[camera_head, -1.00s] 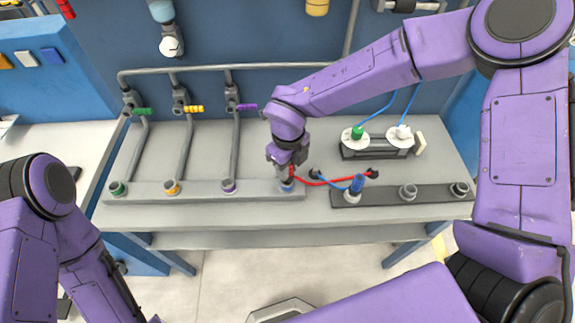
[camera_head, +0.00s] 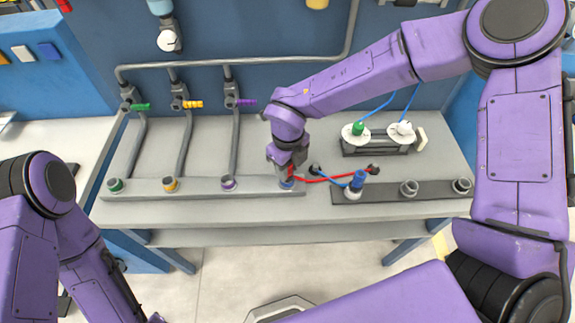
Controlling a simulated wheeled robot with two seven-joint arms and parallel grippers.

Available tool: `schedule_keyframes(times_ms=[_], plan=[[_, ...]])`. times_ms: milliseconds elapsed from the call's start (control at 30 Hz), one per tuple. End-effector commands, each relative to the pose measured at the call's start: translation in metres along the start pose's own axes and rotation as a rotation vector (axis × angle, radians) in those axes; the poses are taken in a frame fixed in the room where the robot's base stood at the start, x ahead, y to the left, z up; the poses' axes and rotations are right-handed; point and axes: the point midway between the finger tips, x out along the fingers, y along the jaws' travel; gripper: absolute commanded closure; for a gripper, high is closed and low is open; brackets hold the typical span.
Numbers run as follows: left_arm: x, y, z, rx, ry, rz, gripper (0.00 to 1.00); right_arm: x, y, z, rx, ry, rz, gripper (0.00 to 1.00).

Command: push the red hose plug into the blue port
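My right gripper (camera_head: 288,170) points down over the right end of the light grey port bar. It is shut on the red hose plug (camera_head: 291,172), of which only a small red part shows between the fingers. The blue port (camera_head: 287,184) is directly below the plug; the gripper hides part of it, and I cannot tell how deep the plug sits. A red hose (camera_head: 335,180) runs from the plug to the right, to a dark fitting (camera_head: 374,168). My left arm is at the lower left; its gripper is out of view.
The bar also holds green (camera_head: 115,185), orange (camera_head: 169,184) and purple (camera_head: 228,183) ports. A blue plug (camera_head: 359,180) stands in a white-collared port on the dark bar (camera_head: 385,194). A rack with green and white plugs (camera_head: 378,148) is behind. Pipes with valves (camera_head: 180,98) stand at left.

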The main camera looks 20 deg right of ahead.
Motion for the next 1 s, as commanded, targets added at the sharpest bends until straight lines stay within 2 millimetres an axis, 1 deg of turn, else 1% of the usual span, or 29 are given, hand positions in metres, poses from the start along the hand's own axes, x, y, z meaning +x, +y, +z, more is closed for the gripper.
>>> schedule_keyframes(times_ms=[33, 67, 367, 467, 700, 800, 900, 1000], plan=[[0.0, 0.0, 0.0, 0.0, 0.0, 0.0, 0.57, 0.0, 0.0, 0.0, 0.0, -0.001, 0.0, 0.47], [0.0, 0.0, 0.0, 0.0, 0.0, 0.0, 0.57, 0.0, 0.0, 0.0, 0.0, -0.001, 0.0, 0.43], [0.001, 0.0, 0.0, 0.0, 0.0, 0.0, 0.57, -0.003, 0.0, 0.0, 0.0, -0.002, 0.0, 0.43], [0.003, 0.0, 0.001, 0.0, 0.0, 0.0, 0.57, -0.016, 0.0, 0.001, 0.001, -0.005, -0.001, 0.43], [0.009, 0.001, 0.004, 0.0, 0.0, 0.0, 0.57, -0.073, 0.0, 0.001, 0.001, -0.006, -0.001, 0.43], [0.011, 0.001, 0.004, 0.0, 0.0, 0.0, 0.57, -0.091, 0.0, 0.001, 0.001, -0.004, -0.001, 0.43], [0.011, 0.001, 0.005, 0.0, 0.0, 0.0, 0.57, -0.102, 0.0, 0.001, 0.0, -0.002, 0.0, 0.43], [0.011, 0.001, 0.005, 0.0, 0.0, 0.0, 0.57, -0.106, 0.0, 0.0, 0.001, 0.0, 0.0, 0.43]])
